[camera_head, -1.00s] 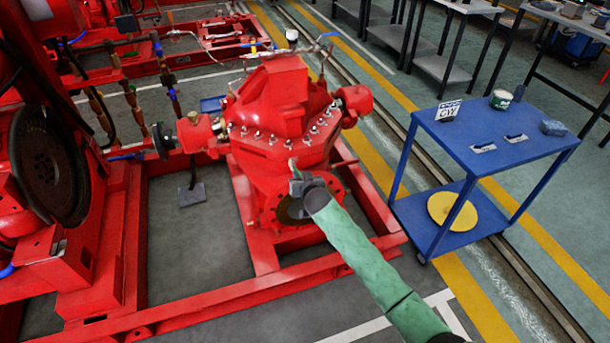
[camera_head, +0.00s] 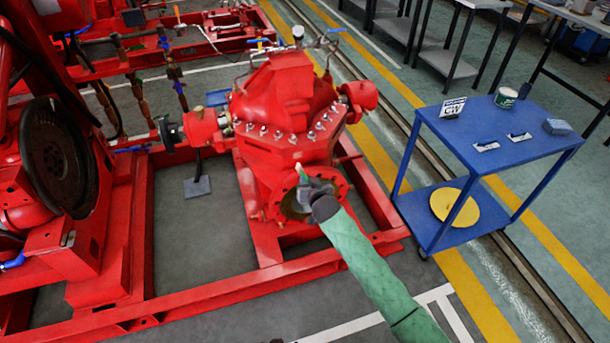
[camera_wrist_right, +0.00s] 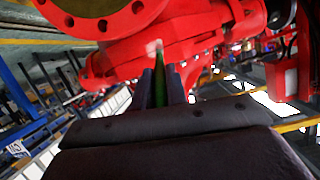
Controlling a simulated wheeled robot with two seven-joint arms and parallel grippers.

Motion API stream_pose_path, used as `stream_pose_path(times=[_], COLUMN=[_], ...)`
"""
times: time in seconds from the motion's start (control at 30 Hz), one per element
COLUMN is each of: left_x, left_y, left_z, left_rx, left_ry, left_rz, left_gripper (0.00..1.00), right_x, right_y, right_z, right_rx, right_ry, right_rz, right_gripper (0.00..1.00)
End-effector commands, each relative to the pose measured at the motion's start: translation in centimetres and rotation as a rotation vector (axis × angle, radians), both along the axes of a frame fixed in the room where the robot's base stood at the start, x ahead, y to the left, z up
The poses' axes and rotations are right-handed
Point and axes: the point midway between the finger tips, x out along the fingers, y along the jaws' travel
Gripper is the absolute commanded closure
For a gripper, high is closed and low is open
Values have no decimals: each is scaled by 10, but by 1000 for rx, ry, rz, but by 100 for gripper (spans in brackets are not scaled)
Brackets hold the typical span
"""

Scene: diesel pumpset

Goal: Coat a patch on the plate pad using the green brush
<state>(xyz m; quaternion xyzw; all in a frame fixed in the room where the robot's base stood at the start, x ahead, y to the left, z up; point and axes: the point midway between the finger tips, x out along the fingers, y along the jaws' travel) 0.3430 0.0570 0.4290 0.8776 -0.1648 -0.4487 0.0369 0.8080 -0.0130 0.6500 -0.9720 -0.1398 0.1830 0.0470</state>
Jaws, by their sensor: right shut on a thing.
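My right gripper (camera_head: 312,190) is in front of the round flange on the near side of the red pump (camera_head: 285,100). In the right wrist view my right gripper (camera_wrist_right: 160,88) is shut on the green brush (camera_wrist_right: 160,82), whose pale tip points away toward the red pump. No thing is clearly marked as the plate pad; a small grey plate (camera_head: 197,187) lies on the floor under a thin post, left of the pump. My left gripper is not in view.
The red base frame (camera_head: 245,287) surrounds the pump, with grey floor in its openings. A blue cart (camera_head: 480,150) at the right holds a can (camera_head: 505,97), a sign (camera_head: 452,107) and small items; a yellow disc (camera_head: 455,207) lies on its lower shelf.

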Motion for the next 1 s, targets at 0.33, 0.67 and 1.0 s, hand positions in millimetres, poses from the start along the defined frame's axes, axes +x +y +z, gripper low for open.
stream_pose_path(times=[0.33, 0.67, 1.0], left_x=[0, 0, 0], left_y=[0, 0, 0], left_z=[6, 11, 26], left_rx=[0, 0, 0], left_ry=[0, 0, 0], left_rz=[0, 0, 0], left_gripper=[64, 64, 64], right_x=[-12, -17, -40], right_y=[-4, -5, -13], right_z=[0, 2, 2], right_rx=[-1, 0, 0], right_ry=[0, 0, 0], right_rz=[0, 0, 0], right_gripper=[100, 100, 100])
